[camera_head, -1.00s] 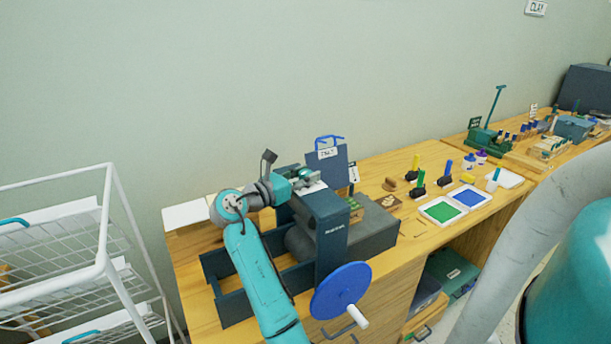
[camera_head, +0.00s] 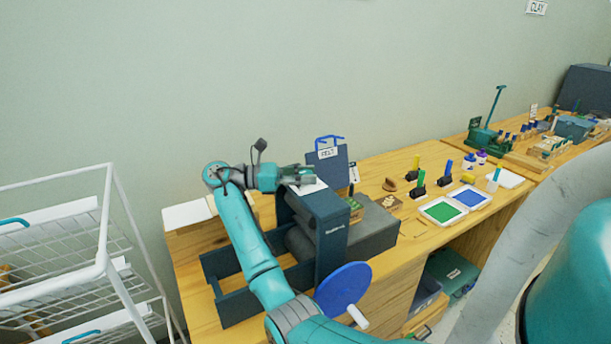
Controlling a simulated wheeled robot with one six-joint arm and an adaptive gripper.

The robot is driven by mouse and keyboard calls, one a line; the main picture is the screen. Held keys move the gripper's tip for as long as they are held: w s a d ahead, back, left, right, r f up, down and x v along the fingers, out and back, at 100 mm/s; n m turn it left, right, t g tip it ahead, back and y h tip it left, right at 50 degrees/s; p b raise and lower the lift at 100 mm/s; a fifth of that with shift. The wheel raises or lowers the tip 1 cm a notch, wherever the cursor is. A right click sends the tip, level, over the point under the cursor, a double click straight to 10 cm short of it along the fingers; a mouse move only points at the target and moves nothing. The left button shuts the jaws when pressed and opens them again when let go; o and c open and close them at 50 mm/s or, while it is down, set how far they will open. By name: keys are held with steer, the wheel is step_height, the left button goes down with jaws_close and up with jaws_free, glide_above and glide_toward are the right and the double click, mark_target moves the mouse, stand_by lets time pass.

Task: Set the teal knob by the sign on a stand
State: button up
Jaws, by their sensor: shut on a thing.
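My gripper (camera_head: 300,174) points right, just over the top of a dark blue press (camera_head: 332,232). It is shut on a small greenish piece at its fingertips, which I take to be the teal knob (camera_head: 304,180); the fingers hide most of it. The knob is close to the press top, and I cannot tell whether they touch. A small white sign on a stand (camera_head: 353,176) is to the right of the gripper, behind the press.
A dark blue board with a white label (camera_head: 327,153) stands behind the press. A blue wheel (camera_head: 342,287) with a white handle is on its front. Stamps and green and blue ink pads (camera_head: 443,210) lie to the right. A white wire rack (camera_head: 70,240) stands left.

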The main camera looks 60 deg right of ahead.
mark_target(306, 172)
stand_by(0.4)
steer(key=o, duration=1.2)
steer(key=shift+c, duration=0.2)
step_height(306, 172, up, 10)
